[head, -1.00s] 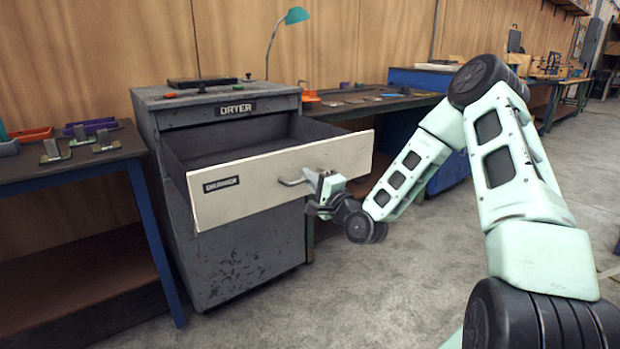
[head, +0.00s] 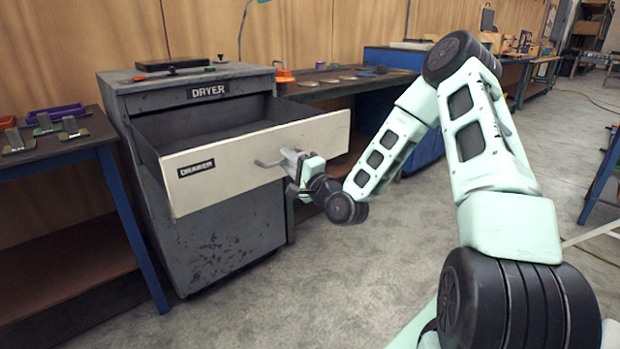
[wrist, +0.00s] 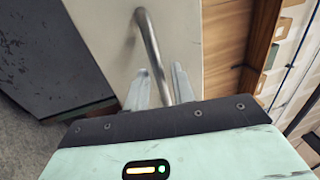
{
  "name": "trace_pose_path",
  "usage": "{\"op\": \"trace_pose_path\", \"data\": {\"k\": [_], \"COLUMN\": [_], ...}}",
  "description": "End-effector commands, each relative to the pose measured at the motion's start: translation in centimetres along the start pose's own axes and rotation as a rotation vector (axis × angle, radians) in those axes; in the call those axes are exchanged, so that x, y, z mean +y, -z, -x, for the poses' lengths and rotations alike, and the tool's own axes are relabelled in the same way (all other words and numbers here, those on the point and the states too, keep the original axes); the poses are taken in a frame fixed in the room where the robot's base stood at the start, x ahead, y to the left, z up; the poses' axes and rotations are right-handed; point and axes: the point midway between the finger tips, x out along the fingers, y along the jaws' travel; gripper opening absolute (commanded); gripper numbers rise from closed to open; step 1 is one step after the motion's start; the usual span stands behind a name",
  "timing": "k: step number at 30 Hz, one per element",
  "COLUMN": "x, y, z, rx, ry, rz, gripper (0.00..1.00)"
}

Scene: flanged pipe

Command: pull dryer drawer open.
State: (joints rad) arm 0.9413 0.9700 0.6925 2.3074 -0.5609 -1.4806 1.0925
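The grey dryer cabinet (head: 225,235) carries a DRYER label. Its drawer (head: 225,158), with a cream front and a DRAWER label, stands well out of the cabinet, and its inside looks empty. The bent metal bar handle (head: 268,163) is at the right part of the drawer front. My gripper (head: 292,163) is at this handle. In the wrist view, the handle (wrist: 150,40) runs between the two fingers of my gripper (wrist: 158,75). The fingers are apart, with gaps showing beside the bar, so they are around it but do not appear clamped.
A blue-legged bench (head: 110,185) stands left of the dryer, close to the drawer. A long bench (head: 345,88) runs along the wall on the right. Another blue-legged stand (head: 600,175) is at the far right. The concrete floor (head: 400,235) before the drawer is clear.

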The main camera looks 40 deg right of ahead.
Motion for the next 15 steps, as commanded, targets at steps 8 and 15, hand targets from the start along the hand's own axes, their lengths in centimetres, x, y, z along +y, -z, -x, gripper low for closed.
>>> {"op": "trace_pose_path", "data": {"k": [8, 15], "x": [0.1, -0.4], "y": [0.0, 0.0], "z": [5.8, 11.1], "rx": [0.002, 0.004], "ry": [-0.007, -0.006], "rz": [-0.004, -0.007], "gripper": [0.25, 0.25]}}
